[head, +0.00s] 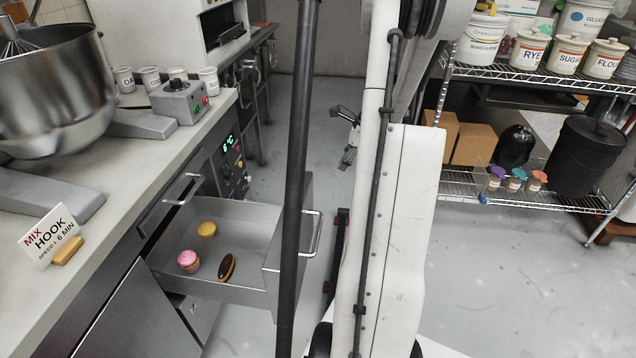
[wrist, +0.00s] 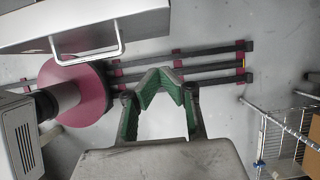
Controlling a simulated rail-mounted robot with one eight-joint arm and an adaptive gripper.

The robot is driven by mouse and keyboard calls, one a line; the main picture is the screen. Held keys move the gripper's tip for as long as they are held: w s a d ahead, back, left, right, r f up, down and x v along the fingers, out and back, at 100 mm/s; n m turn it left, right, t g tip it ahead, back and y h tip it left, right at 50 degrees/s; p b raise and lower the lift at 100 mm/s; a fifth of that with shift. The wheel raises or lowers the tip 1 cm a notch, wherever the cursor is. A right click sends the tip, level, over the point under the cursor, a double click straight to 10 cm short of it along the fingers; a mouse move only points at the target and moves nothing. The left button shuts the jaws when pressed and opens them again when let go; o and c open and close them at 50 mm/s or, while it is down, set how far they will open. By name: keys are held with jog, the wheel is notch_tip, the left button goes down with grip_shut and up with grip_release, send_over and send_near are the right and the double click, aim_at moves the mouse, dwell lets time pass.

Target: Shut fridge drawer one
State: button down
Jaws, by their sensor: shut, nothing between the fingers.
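A fridge drawer (head: 240,285) stands pulled out from under the left counter in the head view. It holds a pink-topped cake, a yellow one and a chocolate éclair. Its front carries a bar handle (head: 313,234); in the wrist view the drawer front (wrist: 90,22) and handle (wrist: 88,47) are at the upper left. No drawer number is readable. My gripper (head: 347,156) is beyond the drawer front in the head view, partly hidden by my arm. In the wrist view, my gripper (wrist: 160,72) is shut and empty, with green pads, right of the handle and apart from it.
A control panel (head: 231,160) shows a green reading. A wire rack (head: 530,185) with tubs and boxes stands at the right.

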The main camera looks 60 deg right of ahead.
jog(key=b, duration=0.2)
send_near(312, 194)
notch_tip(312, 194, down, 4)
jog(key=s, duration=0.2)
jog(key=shift+w+a+f+b, duration=0.1)
jog(key=shift+w+a+b, duration=0.1)
jog(key=shift+w, duration=0.4)
jog(key=shift+w+a+f+b, duration=0.1)
jog(key=shift+w+b, duration=0.05)
jog(key=shift+w, duration=0.45)
jog(key=shift+w+a+f+b, duration=0.1)
jog(key=shift+w+b, duration=0.1)
jog(key=shift+w, duration=0.4)
jog(key=shift+w, duration=0.1)
